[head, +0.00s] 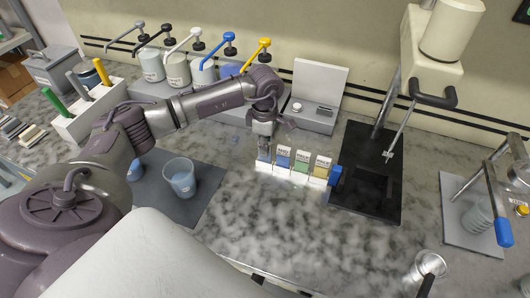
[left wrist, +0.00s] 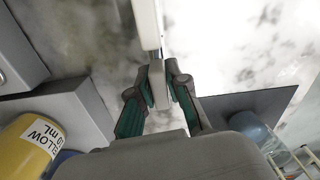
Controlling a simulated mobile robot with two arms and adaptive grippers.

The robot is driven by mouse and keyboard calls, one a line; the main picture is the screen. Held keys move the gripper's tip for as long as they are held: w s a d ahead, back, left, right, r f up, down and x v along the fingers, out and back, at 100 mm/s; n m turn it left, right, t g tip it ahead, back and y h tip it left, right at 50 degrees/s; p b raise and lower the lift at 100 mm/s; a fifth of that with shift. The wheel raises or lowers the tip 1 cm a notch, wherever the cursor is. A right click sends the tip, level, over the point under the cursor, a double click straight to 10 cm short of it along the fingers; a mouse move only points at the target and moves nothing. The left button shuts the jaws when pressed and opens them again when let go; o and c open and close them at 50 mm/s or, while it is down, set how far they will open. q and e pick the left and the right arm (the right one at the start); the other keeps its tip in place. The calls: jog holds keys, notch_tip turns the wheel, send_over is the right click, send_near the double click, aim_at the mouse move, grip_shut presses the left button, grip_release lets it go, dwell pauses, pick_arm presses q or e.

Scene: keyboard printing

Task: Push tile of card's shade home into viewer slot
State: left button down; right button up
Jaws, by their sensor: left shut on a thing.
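A white rack (head: 291,179) stands on the counter, with a blue tile (head: 283,160), a green tile (head: 301,165) and a yellow tile (head: 320,171) upright in it, each with a pale labelled top. My left gripper (head: 264,147) points down at the rack's left end, left of the blue tile. In the left wrist view my left gripper (left wrist: 160,88) is shut on a thin pale tile, seen edge-on beside the white rack (left wrist: 147,22). The held tile's shade cannot be made out. I cannot pick out the card or the viewer slot for certain.
A grey device with a pale upright panel (head: 320,82) stands behind the rack. A black press base (head: 371,180) is close on the right. A cup (head: 180,177) stands on a dark mat at left. Pump bottles line the wall. The counter in front is clear.

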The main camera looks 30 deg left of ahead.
pick_arm(q)
jog(key=shift+r, duration=0.15)
jog(key=shift+w+a+r+p, duration=0.1)
jog(key=shift+w+r+p, duration=0.1)
jog(key=shift+r+p, duration=0.35)
jog(key=shift+s+r, duration=0.1)
jog(key=shift+r, duration=0.75)
jog(key=shift+s, duration=0.1)
jog(key=shift+r+p, duration=1.15)
jog(key=shift+r, duration=0.8)
